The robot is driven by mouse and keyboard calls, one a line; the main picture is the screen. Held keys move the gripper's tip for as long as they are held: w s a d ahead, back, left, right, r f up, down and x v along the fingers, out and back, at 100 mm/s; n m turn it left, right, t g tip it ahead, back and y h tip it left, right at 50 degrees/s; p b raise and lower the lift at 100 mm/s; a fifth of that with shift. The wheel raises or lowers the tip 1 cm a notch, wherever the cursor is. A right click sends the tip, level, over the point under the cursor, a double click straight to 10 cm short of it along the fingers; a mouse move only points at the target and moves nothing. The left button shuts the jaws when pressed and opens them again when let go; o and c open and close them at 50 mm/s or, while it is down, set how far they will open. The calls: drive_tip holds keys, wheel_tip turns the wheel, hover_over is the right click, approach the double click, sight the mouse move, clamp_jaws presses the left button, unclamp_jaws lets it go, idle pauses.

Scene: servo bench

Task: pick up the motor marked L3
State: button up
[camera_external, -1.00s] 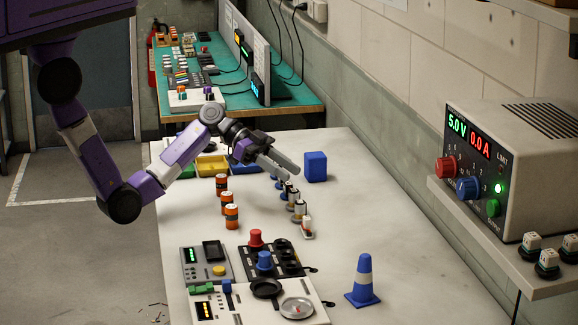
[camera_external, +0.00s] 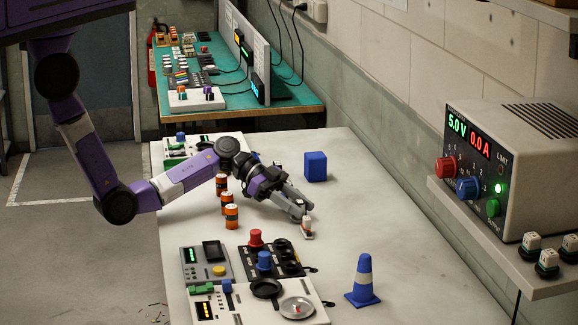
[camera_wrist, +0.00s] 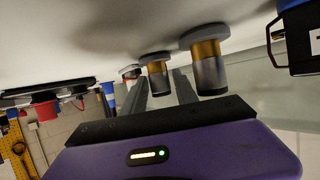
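My gripper (camera_external: 302,207) is low over the white bench, over the row of small motors. In the wrist view my gripper (camera_wrist: 161,82) has its two fingers apart, with a grey-and-brass motor (camera_wrist: 157,72) showing in the gap between them. Whether they touch it I cannot tell. A second grey-and-brass motor (camera_wrist: 208,68) is nearer, just right of the right finger. A white-and-orange motor (camera_external: 307,228) stands at the near end of the row, beyond the fingertips. My gripper and wrist hide the other motors in the external view. No L3 mark can be read.
Several orange cylinders (camera_external: 231,216) stand left of my gripper. A blue block (camera_external: 315,166) is behind it. Control panels (camera_external: 205,265) and a blue cone (camera_external: 363,282) are in front. A power supply (camera_external: 520,165) sits on the right shelf. The bench right of the row is clear.

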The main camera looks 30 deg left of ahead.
drive_tip(key=shift+d, duration=0.2)
clamp_jaws()
